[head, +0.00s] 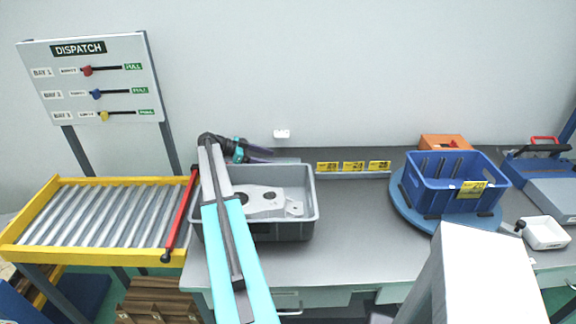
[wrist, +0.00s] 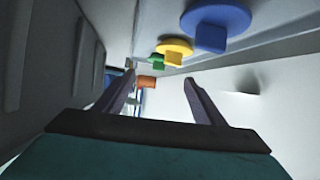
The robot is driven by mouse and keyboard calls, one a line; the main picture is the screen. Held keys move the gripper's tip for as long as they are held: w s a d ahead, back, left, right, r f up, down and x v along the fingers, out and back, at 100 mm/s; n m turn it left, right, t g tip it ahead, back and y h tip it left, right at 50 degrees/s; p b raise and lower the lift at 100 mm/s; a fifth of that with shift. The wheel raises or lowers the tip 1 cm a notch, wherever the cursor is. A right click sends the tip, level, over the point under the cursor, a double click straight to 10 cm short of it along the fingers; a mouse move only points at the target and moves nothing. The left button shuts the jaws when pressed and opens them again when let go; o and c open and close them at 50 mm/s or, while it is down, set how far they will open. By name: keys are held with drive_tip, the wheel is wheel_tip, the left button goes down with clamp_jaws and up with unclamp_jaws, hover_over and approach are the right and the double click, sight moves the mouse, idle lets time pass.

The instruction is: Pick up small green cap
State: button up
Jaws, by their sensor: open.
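The small green cap (wrist: 157,61) shows in the wrist view, beyond the fingertips and slightly above the gap between them. It is the farthest and smallest-looking of a row of three caps, behind the yellow cap (wrist: 174,50) and the large blue cap (wrist: 220,22). My gripper (wrist: 160,82) is open, with nothing between its fingers. In the head view my gripper (head: 271,155) is behind the grey bin, pointing right along the back of the bench. I cannot make out the caps in the head view; the bin and arm block that area.
The grey bin (head: 312,205) holds a pale metal casting (head: 262,199). Yellow labels (head: 353,166) line a rail at the bench's back. A blue crate (head: 440,207) stands on a round blue base at right. The bench between bin and crate is clear. The wall is close behind.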

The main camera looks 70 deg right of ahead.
drive_tip(key=shift+x, duration=1.2)
drive_tip(key=shift+p, duration=0.3)
drive_tip(key=shift+p+x, duration=1.2)
drive_tip(key=shift+x, duration=0.25)
drive_tip(key=shift+p+x, duration=0.4)
drive_tip(key=shift+x, duration=0.7)
drive_tip(key=shift+s+a, duration=0.1)
drive_tip(key=c, duration=1.1)
